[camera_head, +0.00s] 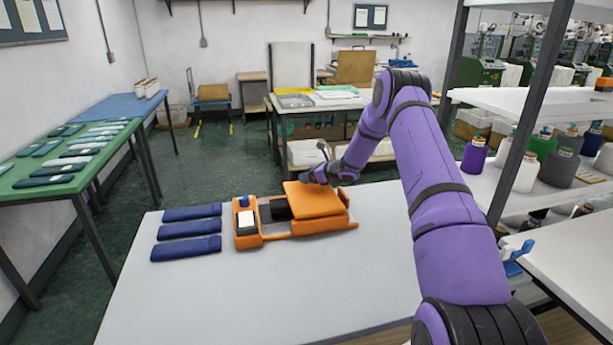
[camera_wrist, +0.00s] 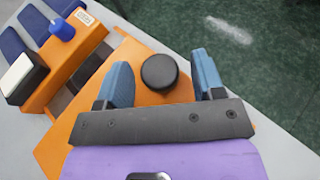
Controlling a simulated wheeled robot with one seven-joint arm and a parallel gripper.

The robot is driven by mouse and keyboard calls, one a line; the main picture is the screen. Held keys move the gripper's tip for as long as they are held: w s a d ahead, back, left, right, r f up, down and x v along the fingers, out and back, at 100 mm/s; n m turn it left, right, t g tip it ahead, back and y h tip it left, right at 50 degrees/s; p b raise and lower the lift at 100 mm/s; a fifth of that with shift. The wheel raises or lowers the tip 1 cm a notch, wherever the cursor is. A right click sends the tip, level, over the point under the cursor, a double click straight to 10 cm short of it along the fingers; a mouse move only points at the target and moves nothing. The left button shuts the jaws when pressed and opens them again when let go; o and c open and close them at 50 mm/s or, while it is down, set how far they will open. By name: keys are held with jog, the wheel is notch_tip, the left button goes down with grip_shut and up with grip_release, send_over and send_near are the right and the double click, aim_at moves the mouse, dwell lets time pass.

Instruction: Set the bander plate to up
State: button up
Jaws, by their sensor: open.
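The bander (camera_head: 247,241) is an orange machine on the white table in the head view. Its flat orange plate (camera_head: 314,203) covers the right part of the body and appears slightly above the base. In the wrist view the plate (camera_wrist: 150,47) carries a round black knob (camera_wrist: 159,72). My gripper (camera_wrist: 161,64) is open, with one blue finger on each side of the knob and visible gaps to both. I cannot tell whether the fingers reach down around it. In the head view my gripper (camera_head: 318,178) is over the plate's far edge, its fingers hidden.
Several dark blue folded bands (camera_head: 188,229) lie left of the bander. The white table (camera_head: 200,305) is clear in front. A green table (camera_head: 70,165) stands to the left.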

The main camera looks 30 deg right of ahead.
jog(key=shift+w+a+f, duration=0.2)
jog(key=shift+w+a, duration=0.1)
jog(key=shift+w, duration=0.2)
